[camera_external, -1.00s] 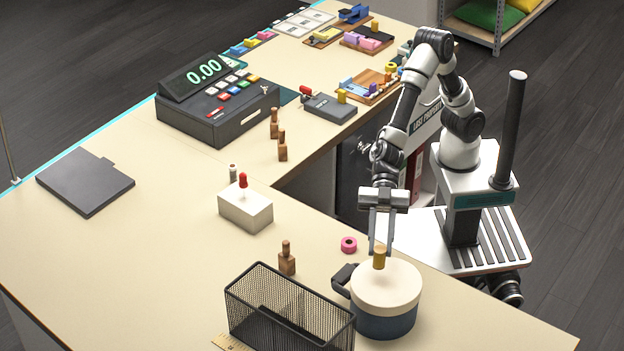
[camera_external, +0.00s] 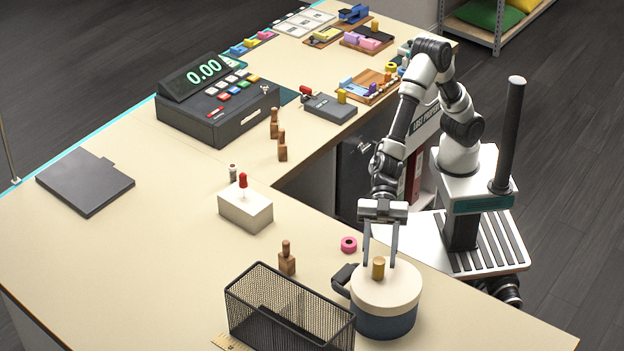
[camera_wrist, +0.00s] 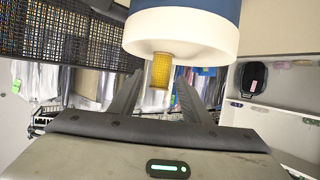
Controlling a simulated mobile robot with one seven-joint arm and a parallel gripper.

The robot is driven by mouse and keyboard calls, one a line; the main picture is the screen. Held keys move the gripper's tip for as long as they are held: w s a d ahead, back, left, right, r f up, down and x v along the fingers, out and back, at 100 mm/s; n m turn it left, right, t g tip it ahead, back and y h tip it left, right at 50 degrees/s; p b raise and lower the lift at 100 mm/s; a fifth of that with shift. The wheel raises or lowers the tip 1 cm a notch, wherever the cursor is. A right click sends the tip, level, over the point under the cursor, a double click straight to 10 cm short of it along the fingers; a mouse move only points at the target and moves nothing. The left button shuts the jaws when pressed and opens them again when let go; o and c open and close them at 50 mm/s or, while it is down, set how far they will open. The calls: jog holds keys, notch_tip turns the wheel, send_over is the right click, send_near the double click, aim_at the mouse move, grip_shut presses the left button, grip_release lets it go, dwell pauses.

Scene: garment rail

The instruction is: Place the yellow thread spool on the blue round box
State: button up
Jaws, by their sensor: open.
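The yellow thread spool (camera_external: 378,268) stands upright on the cream lid of the blue round box (camera_external: 385,320). In the wrist view the spool (camera_wrist: 161,71) rests against the cream lid of the box (camera_wrist: 182,36), between my fingers but touching neither. My gripper (camera_external: 380,262) is open, its two fingers spread on either side of the spool, just above the lid. The fingers also show apart in the wrist view (camera_wrist: 156,95).
A black mesh basket (camera_external: 290,310) stands left of the box, with a dark handle-like piece (camera_external: 344,279) between them. A pink spool (camera_external: 348,244) and a wooden peg figure (camera_external: 287,260) are behind. The counter farther left is mostly clear.

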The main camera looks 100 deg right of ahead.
jog(key=shift+d+r, duration=0.2)
jog(key=shift+r, duration=0.15)
jog(key=p+v, duration=0.3)
jog(key=v, duration=0.8)
jog(key=w+d+r+m+t+h, duration=0.4)
jog(key=w+d+t, duration=0.2)
jog(key=w+d, duration=0.45)
jog(key=d+r+m+t+h, duration=0.2)
jog(key=d+m+h, duration=0.35)
jog(key=d, duration=1.35)
jog(key=s+d+f+m+g+h, duration=0.15)
jog(key=s+d+m+h, duration=0.3)
jog(key=s+d, duration=0.65)
jog(key=s+d+f+g, duration=0.1)
jog(key=s+g, duration=0.1)
jog(key=s, duration=0.3)
jog(key=s+d+f+m+g, duration=0.1)
jog(key=s+d+g, duration=0.1)
jog(key=s, duration=0.3)
jog(key=shift+d+f+y, duration=0.25)
jog(key=shift+f+y, duration=0.1)
jog(key=shift+y, duration=0.05)
